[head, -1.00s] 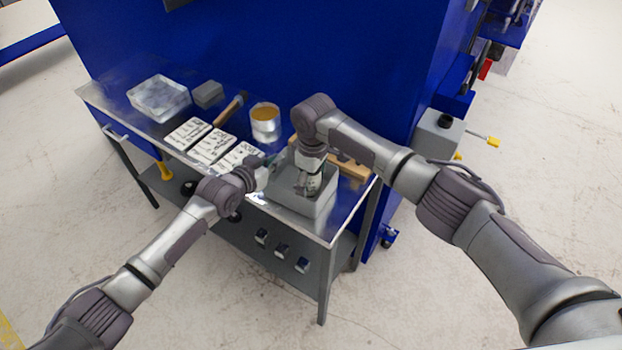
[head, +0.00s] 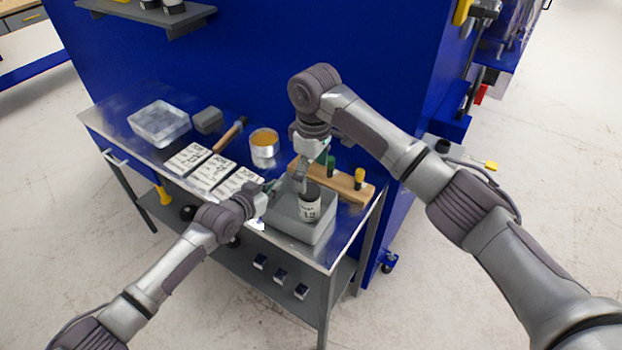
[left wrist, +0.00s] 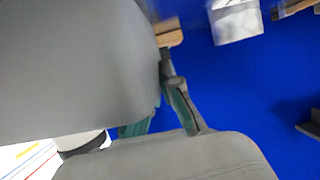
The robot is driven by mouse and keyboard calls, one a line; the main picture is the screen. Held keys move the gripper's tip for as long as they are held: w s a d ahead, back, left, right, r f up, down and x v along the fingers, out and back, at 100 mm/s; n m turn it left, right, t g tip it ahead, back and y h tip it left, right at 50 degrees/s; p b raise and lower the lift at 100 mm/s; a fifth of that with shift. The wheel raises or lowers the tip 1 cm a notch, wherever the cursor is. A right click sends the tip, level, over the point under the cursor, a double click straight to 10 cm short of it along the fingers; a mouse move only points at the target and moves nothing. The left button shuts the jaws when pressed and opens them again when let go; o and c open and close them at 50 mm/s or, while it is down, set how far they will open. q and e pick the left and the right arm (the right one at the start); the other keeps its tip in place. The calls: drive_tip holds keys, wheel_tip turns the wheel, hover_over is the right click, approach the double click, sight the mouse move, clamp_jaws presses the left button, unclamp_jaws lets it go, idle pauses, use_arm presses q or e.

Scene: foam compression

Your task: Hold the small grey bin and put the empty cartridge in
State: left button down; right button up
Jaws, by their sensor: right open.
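The small grey bin (head: 290,228) stands at the front right corner of the metal table. The cartridge (head: 310,207), dark-topped with a white label, is inside the bin, roughly upright. My right gripper (head: 303,180) is open just above the cartridge, its fingers partly overlapping the bin's back edge in the picture. My left gripper (head: 264,197) is at the bin's left rim and appears shut on its wall. The left wrist view shows a teal-padded finger (left wrist: 180,105) against large grey surfaces; the grip itself is partly hidden.
A wooden rack (head: 345,184) with green and yellow-topped items is behind the bin. An amber-topped can (head: 264,145), white labelled cards (head: 210,172), a hammer (head: 230,134), a grey block (head: 208,120) and a clear tub (head: 159,123) lie left. A blue wall (head: 260,60) stands behind.

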use_arm(q)
drive_tip(key=c, duration=1.2)
unclamp_jaws()
drive_tip(key=shift+c, duration=0.2)
